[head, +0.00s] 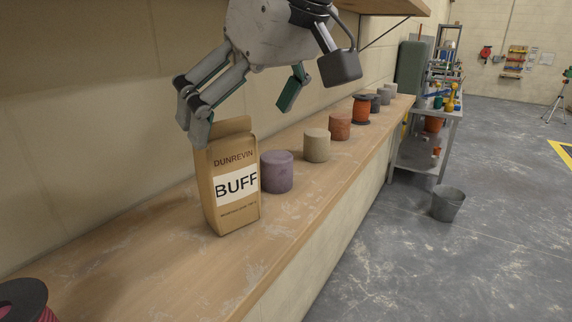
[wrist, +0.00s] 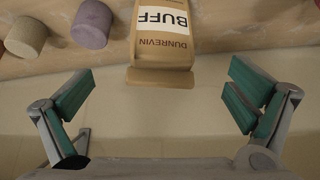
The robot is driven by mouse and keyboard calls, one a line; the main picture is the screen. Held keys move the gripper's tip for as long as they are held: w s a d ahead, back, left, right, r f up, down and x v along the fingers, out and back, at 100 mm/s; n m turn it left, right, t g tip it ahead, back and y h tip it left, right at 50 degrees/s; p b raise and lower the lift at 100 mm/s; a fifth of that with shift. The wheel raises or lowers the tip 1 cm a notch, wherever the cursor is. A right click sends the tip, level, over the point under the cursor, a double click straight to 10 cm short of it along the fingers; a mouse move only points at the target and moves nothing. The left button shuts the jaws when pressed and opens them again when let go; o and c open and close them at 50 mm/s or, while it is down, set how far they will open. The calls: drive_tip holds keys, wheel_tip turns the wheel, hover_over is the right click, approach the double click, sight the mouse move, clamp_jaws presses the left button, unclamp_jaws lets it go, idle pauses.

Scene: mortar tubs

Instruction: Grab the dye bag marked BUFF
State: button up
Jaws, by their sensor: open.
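The dye bag marked BUFF (head: 233,187) is a tan upright bag with a white label, standing on the wooden shelf near the wall. In the wrist view the bag (wrist: 165,42) shows upside down at the top centre, its folded top edge towards me. My gripper (head: 243,118) is open and above the bag. In the head view one finger overlaps the bag's upper left edge, and the other hangs to its right, apart from it. In the wrist view my gripper (wrist: 160,92) has its fingers spread wide with nothing between them, the bag lying ahead of the gap.
A purple cylinder (head: 277,172) stands just right of the bag, then a beige one (head: 316,146) and an orange-brown one (head: 340,126) further along the shelf (head: 290,222). A dark red spool (head: 24,300) is at the near left. An upper shelf (head: 385,6) overhangs.

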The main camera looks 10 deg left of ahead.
sight(226, 158)
drive_tip(key=x, duration=0.8)
drive_tip(key=shift+a+f, duration=0.2)
drive_tip(key=shift+f, duration=0.1)
drive_tip(key=c, duration=2.1)
drive_tip(key=shift+r, duration=0.1)
